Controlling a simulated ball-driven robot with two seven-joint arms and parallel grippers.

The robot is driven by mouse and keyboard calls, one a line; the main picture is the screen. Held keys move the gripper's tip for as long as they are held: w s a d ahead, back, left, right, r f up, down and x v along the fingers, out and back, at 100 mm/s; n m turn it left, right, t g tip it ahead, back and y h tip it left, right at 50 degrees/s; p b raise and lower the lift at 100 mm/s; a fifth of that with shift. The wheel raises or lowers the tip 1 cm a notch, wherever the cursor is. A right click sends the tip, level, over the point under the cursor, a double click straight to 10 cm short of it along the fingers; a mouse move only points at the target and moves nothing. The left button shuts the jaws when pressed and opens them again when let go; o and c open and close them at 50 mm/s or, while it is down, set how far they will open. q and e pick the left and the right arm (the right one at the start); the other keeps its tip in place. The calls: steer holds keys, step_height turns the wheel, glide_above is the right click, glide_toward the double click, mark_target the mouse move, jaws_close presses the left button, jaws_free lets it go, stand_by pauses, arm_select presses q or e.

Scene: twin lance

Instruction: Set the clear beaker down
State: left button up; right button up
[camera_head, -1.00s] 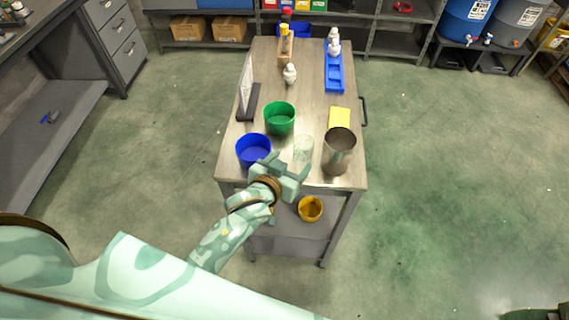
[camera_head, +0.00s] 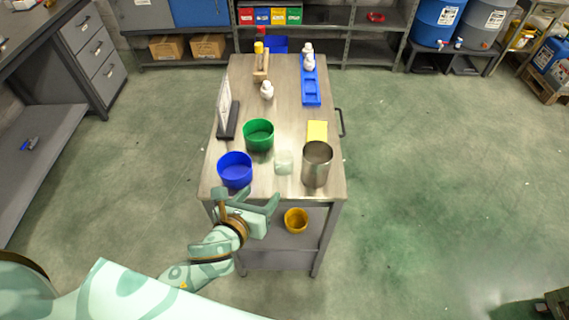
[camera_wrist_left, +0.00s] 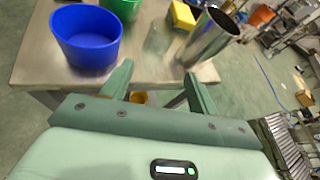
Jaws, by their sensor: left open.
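The clear beaker (camera_head: 284,162) stands upright on the cart's top (camera_head: 286,110), between the green container and the steel cylinder. In the left wrist view the beaker (camera_wrist_left: 157,40) shows faintly, beyond my fingertips. My left gripper (camera_head: 257,200) is open and empty, off the near edge of the cart and apart from the beaker. Its two fingers (camera_wrist_left: 156,78) are spread wide in the left wrist view. My right gripper is not in view.
A blue container (camera_head: 235,170), a green container (camera_head: 258,135) and a steel cylinder (camera_head: 317,164) stand near the beaker. A yellow block (camera_head: 317,131) lies behind. A blue rack (camera_head: 311,90) and a white bottle (camera_head: 267,90) stand farther back. An orange bowl (camera_head: 296,220) sits on the lower shelf.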

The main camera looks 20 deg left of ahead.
mark_target(280, 169)
arm_select(q)
steer(key=w+f+b, duration=0.1)
steer(key=w, duration=0.2)
steer(key=w+f+m, duration=0.1)
steer(key=w+f, duration=0.1)
steer(key=w, duration=0.2)
steer(key=w+d+f+m+b, duration=0.1)
steer(key=w, duration=0.2)
steer(key=shift+w+f+b, duration=0.15)
steer(key=shift+b, duration=0.2)
steer(key=b+x, duration=0.2)
steer(key=x, duration=0.3)
steer(key=shift+w, duration=0.15)
steer(key=c, duration=0.8)
steer(key=shift+r, duration=0.2)
